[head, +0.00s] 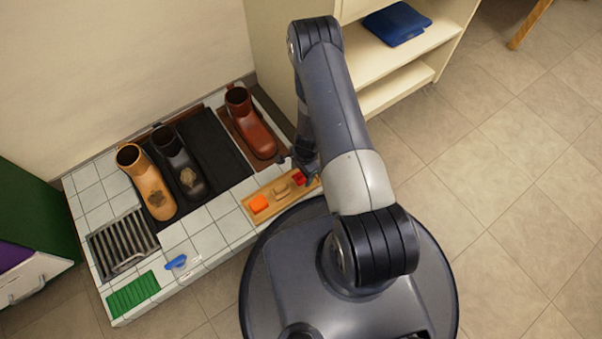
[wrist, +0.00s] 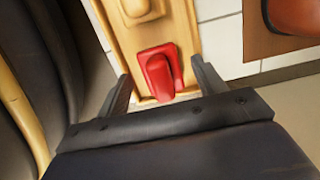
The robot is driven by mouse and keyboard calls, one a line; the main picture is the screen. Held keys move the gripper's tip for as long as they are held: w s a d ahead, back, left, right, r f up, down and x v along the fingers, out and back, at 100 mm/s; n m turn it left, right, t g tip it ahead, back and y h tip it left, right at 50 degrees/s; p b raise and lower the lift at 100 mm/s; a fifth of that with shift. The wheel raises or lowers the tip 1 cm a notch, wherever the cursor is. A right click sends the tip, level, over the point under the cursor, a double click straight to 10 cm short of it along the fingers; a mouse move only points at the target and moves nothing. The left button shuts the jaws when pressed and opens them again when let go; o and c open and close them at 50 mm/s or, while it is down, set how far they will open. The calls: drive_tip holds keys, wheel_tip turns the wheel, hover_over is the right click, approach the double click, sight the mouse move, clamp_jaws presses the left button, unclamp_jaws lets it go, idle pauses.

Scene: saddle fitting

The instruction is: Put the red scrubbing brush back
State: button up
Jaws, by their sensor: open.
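The red scrubbing brush (wrist: 157,72) has a raised red grip on a flat red base. It sits at one end of a long wooden tray (wrist: 189,22). In the head view the red brush (head: 299,178) shows at the tray's right end, partly behind my arm. My gripper (wrist: 160,76) is open, with one finger on each side of the brush; whether either finger touches it cannot be told. The head view also shows my gripper (head: 306,173) low over that end of the tray (head: 268,191).
The tray also holds an orange block (head: 258,204) and a wooden brush (head: 281,190). Tan (head: 151,187), black (head: 178,163) and red-brown (head: 251,126) boots stand behind on the tiled platform (head: 205,219). A blue-handled brush (head: 176,262), a green mat (head: 133,293) and a metal grate (head: 122,241) are left.

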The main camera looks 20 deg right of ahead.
wheel_tip(320, 180, up, 10)
drive_tip(key=d+p, duration=0.1)
drive_tip(key=p, duration=0.2)
drive_tip(key=shift+w+p, duration=0.15)
drive_tip(key=shift+p, duration=0.2)
drive_tip(key=shift+d+r, duration=0.1)
drive_tip(key=f+b, duration=0.2)
drive_tip(key=f, duration=0.2)
drive_tip(key=a+f+b, duration=0.1)
drive_tip(key=f+b, duration=0.1)
drive_tip(key=f, duration=0.2)
drive_tip(key=f+b, duration=0.2)
drive_tip(key=f, duration=0.3)
drive_tip(key=shift+s+a, duration=0.2)
wheel_tip(320, 180, up, 3)
drive_tip(key=shift+r+p, duration=0.1)
drive_tip(key=shift+p, duration=0.9)
drive_tip(key=shift+r, duration=0.35)
